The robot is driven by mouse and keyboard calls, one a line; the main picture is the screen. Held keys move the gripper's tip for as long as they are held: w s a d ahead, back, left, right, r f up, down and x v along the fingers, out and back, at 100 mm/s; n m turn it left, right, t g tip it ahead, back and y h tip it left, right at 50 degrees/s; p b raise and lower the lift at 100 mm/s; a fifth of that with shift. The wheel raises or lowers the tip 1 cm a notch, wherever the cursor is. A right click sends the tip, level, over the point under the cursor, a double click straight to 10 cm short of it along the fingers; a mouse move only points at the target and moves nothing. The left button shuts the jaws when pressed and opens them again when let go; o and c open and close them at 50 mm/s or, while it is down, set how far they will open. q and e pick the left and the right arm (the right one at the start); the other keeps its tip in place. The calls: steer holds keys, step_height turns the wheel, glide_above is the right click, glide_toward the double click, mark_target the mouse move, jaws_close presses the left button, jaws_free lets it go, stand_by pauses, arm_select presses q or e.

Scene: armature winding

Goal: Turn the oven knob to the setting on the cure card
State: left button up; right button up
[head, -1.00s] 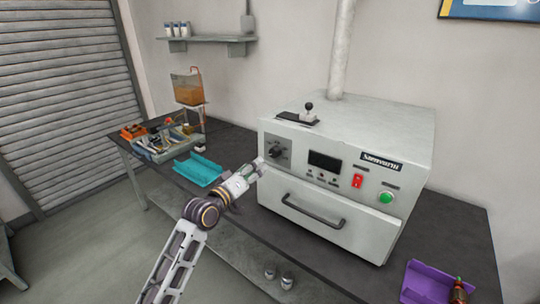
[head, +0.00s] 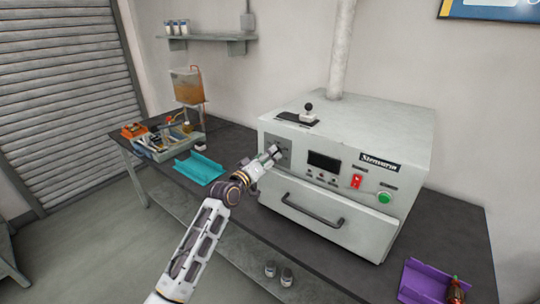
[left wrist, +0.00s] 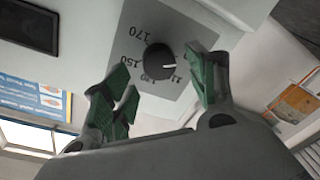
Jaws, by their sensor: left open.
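The oven (head: 345,165) is a pale box on the dark bench. Its black knob (left wrist: 158,62) shows in the left wrist view on a grey dial plate, with 170, 150, 130 and a partly hidden 11-something printed around it. A white pointer line on the knob points to the picture's right. My left gripper (head: 274,153) is at the oven's front left, covering the knob in the head view. In the left wrist view its green-padded fingers (left wrist: 166,88) are open, one either side of the knob and apart from it. I cannot make out a cure card. My right gripper is out of view.
A handle (head: 314,211), red switch (head: 356,181) and green button (head: 385,197) are on the oven front. A teal tray (head: 199,168) and a grey tray of parts lie left. A purple tray (head: 428,281) is at right. A black-knobbed lever stands on the oven.

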arm_select(q)
steer(key=shift+x, duration=1)
steer(key=c, duration=1)
